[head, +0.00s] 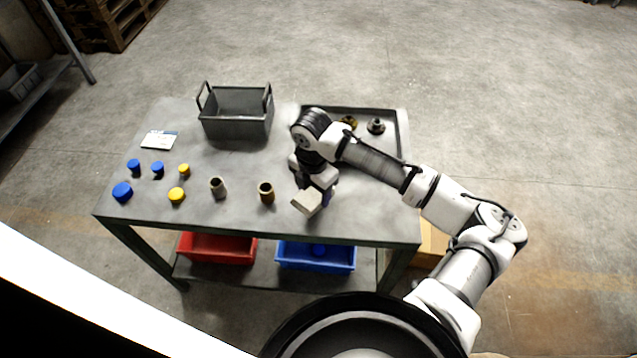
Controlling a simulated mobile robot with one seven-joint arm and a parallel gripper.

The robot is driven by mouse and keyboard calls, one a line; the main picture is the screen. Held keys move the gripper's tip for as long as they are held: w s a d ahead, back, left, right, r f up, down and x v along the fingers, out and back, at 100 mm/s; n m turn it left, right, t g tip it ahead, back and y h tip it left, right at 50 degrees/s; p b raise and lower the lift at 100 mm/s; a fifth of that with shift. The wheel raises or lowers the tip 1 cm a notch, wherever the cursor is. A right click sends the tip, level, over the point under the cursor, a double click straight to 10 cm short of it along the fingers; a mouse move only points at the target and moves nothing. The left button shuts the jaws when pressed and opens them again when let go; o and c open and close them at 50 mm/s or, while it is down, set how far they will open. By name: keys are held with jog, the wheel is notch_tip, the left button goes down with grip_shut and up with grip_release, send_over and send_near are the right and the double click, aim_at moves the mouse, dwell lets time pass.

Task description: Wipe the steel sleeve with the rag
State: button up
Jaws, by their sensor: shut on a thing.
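My gripper (318,188) points down over the front right part of the table and is shut on a beige, block-like piece that looks like the folded rag (306,202). The fingertips are partly hidden by the rag and the wrist. A grey-brown hollow cylinder, probably the steel sleeve (218,189), stands upright to the left, well apart from the rag. A brassier hollow sleeve (266,194) stands upright between it and my gripper. Which sleeve is steel is hard to tell at this size.
Blue caps (122,192) and yellow caps (176,196) stand at the left of the table (235,222). A grey handled bin (236,128) is at the back. A dark tray (390,143) with small fittings (376,126) lies behind my arm.

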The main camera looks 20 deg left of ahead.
jog(key=shift+s+a, duration=0.1)
jog(key=shift+s, duration=0.15)
jog(key=shift+w+d, duration=0.25)
jog(key=shift+w, duration=0.45)
jog(key=shift+w+d, duration=0.25)
jog(key=shift+w, duration=0.45)
jog(key=shift+w+d, duration=0.25)
jog(key=shift+w, duration=0.45)
jog(key=shift+s+a, duration=0.25)
jog(key=shift+s, duration=0.45)
jog(key=shift+s+a, duration=0.25)
jog(key=shift+s, duration=0.45)
jog(key=shift+s+a, duration=0.25)
jog(key=shift+s, duration=0.45)
jog(key=shift+w, duration=0.1)
jog(key=shift+w+d, duration=0.25)
jog(key=shift+w, duration=0.4)
jog(key=shift+w+d, duration=0.25)
jog(key=shift+w, duration=0.45)
jog(key=shift+w+d, duration=0.25)
jog(key=shift+w, duration=0.4)
